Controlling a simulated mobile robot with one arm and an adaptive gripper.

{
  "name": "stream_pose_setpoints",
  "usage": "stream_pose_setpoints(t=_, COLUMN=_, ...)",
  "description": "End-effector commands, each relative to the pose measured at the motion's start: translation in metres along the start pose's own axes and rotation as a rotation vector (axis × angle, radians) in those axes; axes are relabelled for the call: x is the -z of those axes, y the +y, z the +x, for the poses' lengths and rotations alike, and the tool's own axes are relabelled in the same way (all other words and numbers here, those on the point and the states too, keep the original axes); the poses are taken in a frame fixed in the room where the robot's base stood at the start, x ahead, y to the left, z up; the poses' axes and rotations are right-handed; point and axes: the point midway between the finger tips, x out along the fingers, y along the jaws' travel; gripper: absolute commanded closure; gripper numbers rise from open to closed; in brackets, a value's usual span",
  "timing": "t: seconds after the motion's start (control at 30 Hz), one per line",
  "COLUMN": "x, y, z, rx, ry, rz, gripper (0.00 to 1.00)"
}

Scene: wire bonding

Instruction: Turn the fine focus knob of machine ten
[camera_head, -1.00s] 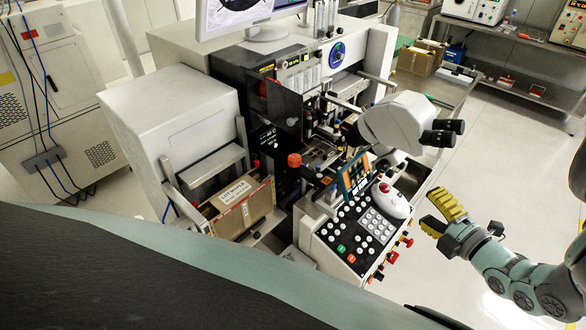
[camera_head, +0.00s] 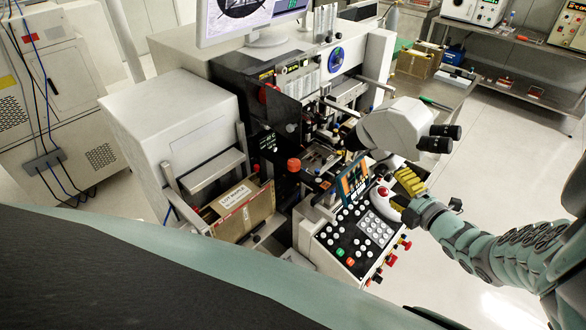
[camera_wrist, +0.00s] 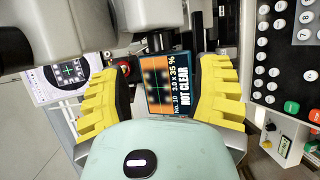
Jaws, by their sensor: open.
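Machine ten is a bench bonder with a white microscope head (camera_head: 392,125) and black eyepieces (camera_head: 440,138). Its small screen (camera_head: 354,178) reads "No. 10", "33 x 35 %" and "NOT CLEAR" in the wrist view (camera_wrist: 167,85), above a blurred image. My gripper (camera_head: 402,190) is open and empty, with yellow fingers, just right of the screen and below the eyepieces. In the wrist view its fingers (camera_wrist: 165,70) stand spread on either side of the screen. I cannot pick out which part is the fine focus knob.
A keypad console (camera_head: 352,235) with red and black side knobs lies below my gripper. A white rounded part (camera_head: 382,203) with a red button sits close beside the fingers. A monitor (camera_head: 245,15) stands on top. Open floor (camera_head: 510,170) lies to the right.

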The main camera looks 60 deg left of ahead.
Motion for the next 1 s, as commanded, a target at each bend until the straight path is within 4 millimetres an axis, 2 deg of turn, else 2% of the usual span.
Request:
stream_pose_setpoints(t=0.2, x=0.004, y=-0.003, z=0.031, rx=0.001, ry=0.006, rz=-0.002, gripper=0.36)
stream_pose_setpoints(t=0.43, x=0.002, y=-0.002, z=0.056, rx=0.000, ry=0.005, rz=-0.003, gripper=0.36)
stream_pose_setpoints(t=0.87, x=0.002, y=0.000, z=0.063, rx=0.001, ry=0.002, rz=0.002, gripper=0.36)
stream_pose_setpoints(t=0.9, x=0.002, y=0.000, z=0.063, rx=0.001, ry=0.002, rz=0.001, gripper=0.34)
stream_pose_setpoints(t=1.0, x=0.002, y=0.000, z=0.062, rx=0.001, ry=0.002, rz=0.001, gripper=0.44)
